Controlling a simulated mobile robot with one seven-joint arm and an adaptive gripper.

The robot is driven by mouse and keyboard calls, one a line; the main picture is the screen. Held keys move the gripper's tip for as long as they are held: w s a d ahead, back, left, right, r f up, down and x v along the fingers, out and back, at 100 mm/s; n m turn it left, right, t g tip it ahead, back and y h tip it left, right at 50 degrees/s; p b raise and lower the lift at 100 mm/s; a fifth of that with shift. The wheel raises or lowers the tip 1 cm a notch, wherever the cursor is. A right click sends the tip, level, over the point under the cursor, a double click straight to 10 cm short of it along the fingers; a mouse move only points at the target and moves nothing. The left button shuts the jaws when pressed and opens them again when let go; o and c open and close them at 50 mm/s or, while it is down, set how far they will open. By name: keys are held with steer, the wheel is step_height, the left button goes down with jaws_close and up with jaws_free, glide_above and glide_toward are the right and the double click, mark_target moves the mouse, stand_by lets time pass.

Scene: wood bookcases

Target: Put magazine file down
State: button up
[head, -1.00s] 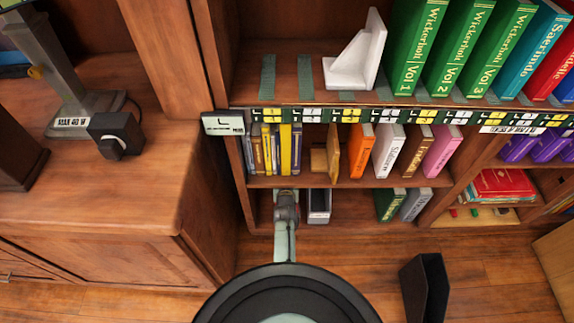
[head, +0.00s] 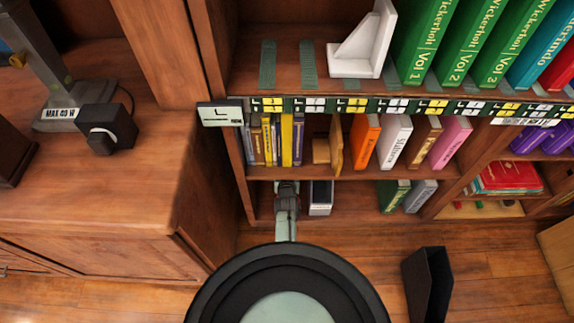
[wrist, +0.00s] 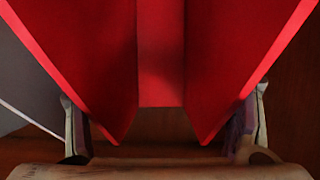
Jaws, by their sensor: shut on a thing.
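A red magazine file (wrist: 161,55) fills the upper middle of the wrist view, with its side walls running down between my fingers. My gripper (wrist: 163,120) is shut on it, one finger at each side. In the head view, my arm reaches into the left end of the bottom shelf (head: 262,214); my fingers and the red file are hidden there. I cannot tell whether the file touches the shelf board.
A grey-white box (head: 321,198) stands just right of my wrist on that shelf. Farther right are green and grey books (head: 408,196). A black magazine file (head: 427,285) stands on the floor. The shelf between the box and books looks clear.

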steer(key=shift+r, duration=0.1)
steer(key=o, duration=1.9)
steer(key=shift+o, duration=0.2)
steer(key=shift+s, duration=0.1)
